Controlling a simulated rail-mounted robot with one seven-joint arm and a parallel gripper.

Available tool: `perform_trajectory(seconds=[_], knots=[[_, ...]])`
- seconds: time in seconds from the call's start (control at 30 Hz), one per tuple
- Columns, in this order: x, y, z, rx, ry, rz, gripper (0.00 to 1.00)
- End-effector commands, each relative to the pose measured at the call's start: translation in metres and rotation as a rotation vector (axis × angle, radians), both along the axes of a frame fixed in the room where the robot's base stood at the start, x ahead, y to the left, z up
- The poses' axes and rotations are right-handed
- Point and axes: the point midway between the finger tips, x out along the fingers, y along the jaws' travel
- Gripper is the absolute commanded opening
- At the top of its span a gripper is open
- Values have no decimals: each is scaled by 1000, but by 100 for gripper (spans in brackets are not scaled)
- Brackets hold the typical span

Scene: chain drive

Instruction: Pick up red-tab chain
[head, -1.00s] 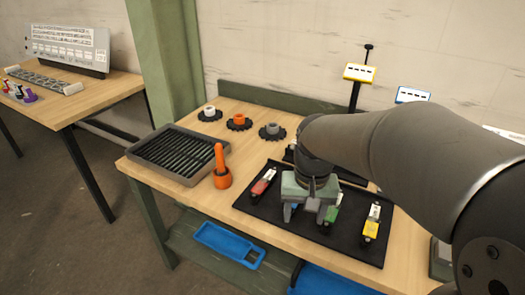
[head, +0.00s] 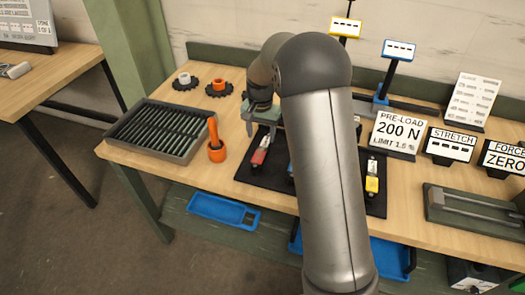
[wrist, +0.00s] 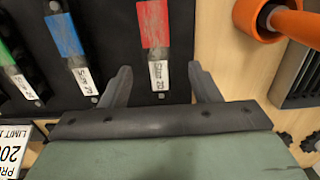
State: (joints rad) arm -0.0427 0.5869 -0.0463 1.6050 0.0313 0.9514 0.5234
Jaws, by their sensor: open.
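The red-tab chain (head: 261,152) lies on the left part of the black mat (head: 252,176), with a red tab and a white label. In the wrist view its red tab (wrist: 153,22) and white label sit ahead of my gripper, between the lines of its two fingers. My gripper (wrist: 162,84) is open and empty, its fingers pointing towards the chain. In the head view my gripper (head: 262,122) is just behind the chain's far end. A blue-tab chain (wrist: 68,35) and a green-tab chain (wrist: 6,55) lie beside it in the wrist view.
A yellow-tab chain (head: 372,180) lies at the mat's right. An orange holder with a handle (head: 216,150) and a slotted grey tray (head: 168,128) stand left of the mat. Sprockets (head: 219,87) sit behind. Signs and a grey fixture (head: 470,205) occupy the right.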

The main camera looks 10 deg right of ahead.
Motion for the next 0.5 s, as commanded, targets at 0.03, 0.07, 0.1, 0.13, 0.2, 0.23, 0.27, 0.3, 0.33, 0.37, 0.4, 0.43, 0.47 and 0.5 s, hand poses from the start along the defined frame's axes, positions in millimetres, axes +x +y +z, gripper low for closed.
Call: perform_trajectory(seconds=[0.03, 0.07, 0.1, 0.13, 0.2, 0.23, 0.27, 0.3, 0.33, 0.37, 0.4, 0.43, 0.47, 0.5], knots=[[-1, 0, -8, 1, 3, 0, 56], [-1, 0, -12, 1, 3, 0, 56], [0, 0, -17, 0, 2, 0, 56], [0, 0, -20, 1, 1, 0, 56], [0, 0, -24, 1, 1, 0, 56], [0, 0, -26, 1, 1, 0, 56], [0, 0, -27, 1, 1, 0, 56], [0, -1, -29, 0, 0, 0, 56], [-1, -1, -32, 1, 1, 0, 56], [-1, -2, -35, 0, 2, 0, 56], [-2, -3, -41, 1, 3, -1, 56], [-3, -4, -45, 0, 4, -1, 56], [-3, -5, -50, 0, 4, -1, 56], [-4, -5, -56, 1, 5, -1, 56]])
